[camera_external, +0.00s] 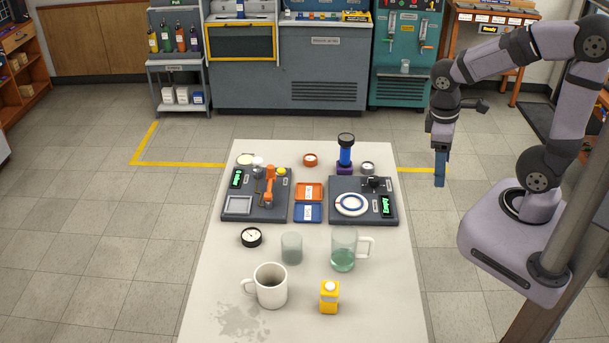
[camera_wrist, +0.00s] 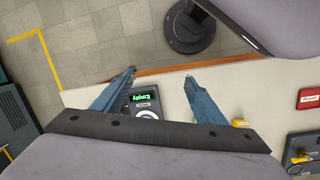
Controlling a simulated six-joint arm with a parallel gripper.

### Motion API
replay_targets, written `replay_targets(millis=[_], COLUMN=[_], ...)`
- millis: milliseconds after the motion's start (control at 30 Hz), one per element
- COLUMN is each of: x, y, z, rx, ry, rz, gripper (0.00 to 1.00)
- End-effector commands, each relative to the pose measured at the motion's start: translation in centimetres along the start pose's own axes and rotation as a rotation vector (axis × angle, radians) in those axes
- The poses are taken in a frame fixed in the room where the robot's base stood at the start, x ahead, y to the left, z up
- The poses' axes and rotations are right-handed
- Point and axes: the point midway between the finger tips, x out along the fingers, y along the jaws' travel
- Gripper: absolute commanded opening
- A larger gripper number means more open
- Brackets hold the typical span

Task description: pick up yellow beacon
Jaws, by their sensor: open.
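The yellow beacon (camera_external: 329,297) stands upright near the front right of the white table, a small yellow block with a white round top. My gripper (camera_external: 440,182) hangs pointing down off the table's right edge in the external view, well behind and to the right of the beacon. In the wrist view my gripper (camera_wrist: 160,78) is open, with two blue fingers apart and nothing between them. A small yellow thing beside the right finger there is partly hidden, and I cannot tell whether it is the beacon.
A glass mug (camera_external: 343,252), a grey cup (camera_external: 291,248) and a white mug (camera_external: 271,287) stand near the beacon. Two dark panels (camera_external: 389,215) (camera_external: 228,215) lie farther back, with a blue column (camera_external: 345,152) behind. The table's front right corner is clear.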

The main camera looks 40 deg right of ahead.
Motion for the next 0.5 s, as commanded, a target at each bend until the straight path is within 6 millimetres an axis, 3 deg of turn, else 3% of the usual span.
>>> replay_targets(millis=[267, 367, 500], x=[1.3, 0.9, -0.3], y=[-2.1, -3.7, -7.3], z=[-4.8, -7.4, -11.3], rx=[-0.647, -0.892, -1.204], ry=[-0.14, -0.194, -0.262], rz=[0.299, 0.449, 0.685], gripper=[0.66, 0.66, 0.66])
